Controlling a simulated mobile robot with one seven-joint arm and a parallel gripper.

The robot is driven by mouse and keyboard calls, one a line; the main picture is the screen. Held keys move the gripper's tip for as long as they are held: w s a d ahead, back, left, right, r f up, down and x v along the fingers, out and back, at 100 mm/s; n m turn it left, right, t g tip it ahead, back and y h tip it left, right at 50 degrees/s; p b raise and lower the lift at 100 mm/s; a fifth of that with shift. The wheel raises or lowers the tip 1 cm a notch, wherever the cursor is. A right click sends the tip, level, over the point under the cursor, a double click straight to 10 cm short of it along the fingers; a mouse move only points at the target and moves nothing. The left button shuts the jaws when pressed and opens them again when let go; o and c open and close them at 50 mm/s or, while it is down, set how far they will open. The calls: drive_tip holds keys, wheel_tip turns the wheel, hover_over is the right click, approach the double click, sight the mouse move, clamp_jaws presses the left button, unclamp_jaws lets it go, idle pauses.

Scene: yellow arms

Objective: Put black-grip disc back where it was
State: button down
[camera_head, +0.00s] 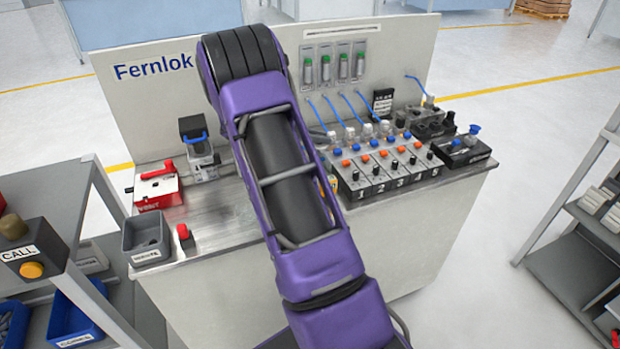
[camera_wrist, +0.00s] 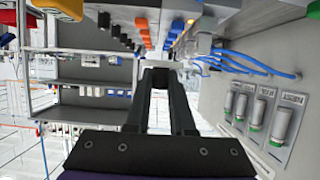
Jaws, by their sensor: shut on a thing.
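My gripper (camera_wrist: 158,72) shows in the wrist view, its two dark fingers reaching away from the camera and nearly together at the tips. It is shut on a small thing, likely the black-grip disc. Only a pale grey edge shows at the fingertips, so I cannot make out its shape or grip. In the head view my purple arm covers the middle of the bench (camera_head: 215,237), and the gripper and what it holds are hidden behind it. The disc's former place cannot be told from these views.
Numbered grey valve blocks (camera_head: 385,175) with orange and blue knobs stand right of my arm. A red box (camera_head: 158,190), a grey bin (camera_head: 146,240) and a black-and-grey device (camera_head: 199,148) stand left. The upright panel (camera_head: 130,95) rises behind. Blue hoses (camera_wrist: 250,64) show in the wrist view.

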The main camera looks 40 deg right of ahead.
wheel_tip(320, 180, down, 10)
drive_tip(key=shift+f+b, duration=0.1)
drive_tip(key=shift+b, duration=0.2)
drive_tip(key=shift+s+a+f+b, duration=0.2)
drive_tip(key=shift+f+b, duration=0.1)
drive_tip(key=shift+f, duration=0.25)
drive_tip(key=c, duration=0.8)
unclamp_jaws()
drive_tip(key=shift+s+f, duration=0.1)
drive_tip(key=shift+f, duration=0.05)
drive_tip(key=shift+o, duration=0.2)
drive_tip(key=shift+r, duration=0.45)
drive_tip(key=v, duration=1.2)
drive_tip(key=shift+w+d+r+p, duration=0.1)
drive_tip(key=shift+w+r+p, duration=0.2)
drive_tip(key=shift+w, duration=0.05)
